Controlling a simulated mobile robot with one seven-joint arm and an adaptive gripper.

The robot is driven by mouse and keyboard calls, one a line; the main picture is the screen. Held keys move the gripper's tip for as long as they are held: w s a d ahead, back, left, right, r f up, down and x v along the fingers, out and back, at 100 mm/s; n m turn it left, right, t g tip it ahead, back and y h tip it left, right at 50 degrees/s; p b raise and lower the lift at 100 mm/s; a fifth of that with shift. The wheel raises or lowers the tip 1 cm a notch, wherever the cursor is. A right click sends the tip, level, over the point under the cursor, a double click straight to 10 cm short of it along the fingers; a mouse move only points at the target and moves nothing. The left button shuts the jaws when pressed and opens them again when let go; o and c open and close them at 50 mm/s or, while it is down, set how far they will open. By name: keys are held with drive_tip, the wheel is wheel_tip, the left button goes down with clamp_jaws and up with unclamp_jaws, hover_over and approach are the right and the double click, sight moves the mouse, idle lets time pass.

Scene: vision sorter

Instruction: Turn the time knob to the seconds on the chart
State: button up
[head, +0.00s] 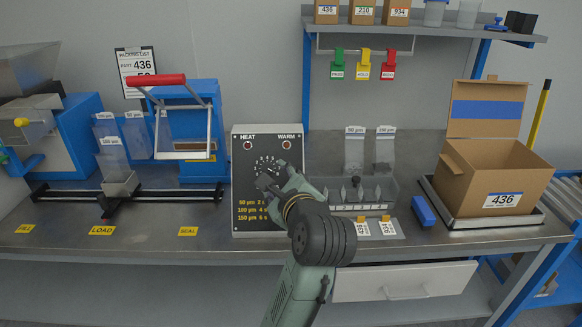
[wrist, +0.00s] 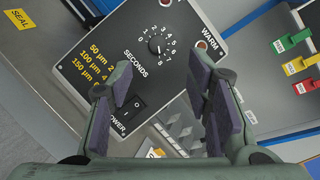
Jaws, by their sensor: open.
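The black control box (head: 245,212) carries a numbered dial marked SECONDS and a yellow chart (head: 258,210): 50 µm 2, 100 µm 4, 150 µm 6. The time knob (wrist: 155,46) is round and black and sits inside the dial in the wrist view; its exact setting is too small to read surely. My gripper (wrist: 163,80) is open, its two dark-padded fingers apart, below the knob in that view and not touching it. In the head view my gripper (head: 270,180) covers the knob and part of the dial.
A POWER switch (wrist: 132,108) and WARM lamp (wrist: 202,44) are on the panel. A sealer with a red handle (head: 156,80) stands left, partly hiding a card (head: 135,66) reading part 436.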

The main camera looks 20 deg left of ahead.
sight(268, 169)
drive_tip(key=x, duration=0.3)
drive_tip(key=p+x, duration=0.1)
drive_tip(key=x, duration=0.3)
drive_tip(key=p+x, duration=0.1)
drive_tip(key=x, duration=0.2)
drive_tip(key=shift+w+f, duration=0.25)
drive_tip(key=shift+f, duration=0.2)
drive_tip(key=shift+c, duration=0.5)
clamp_jaws()
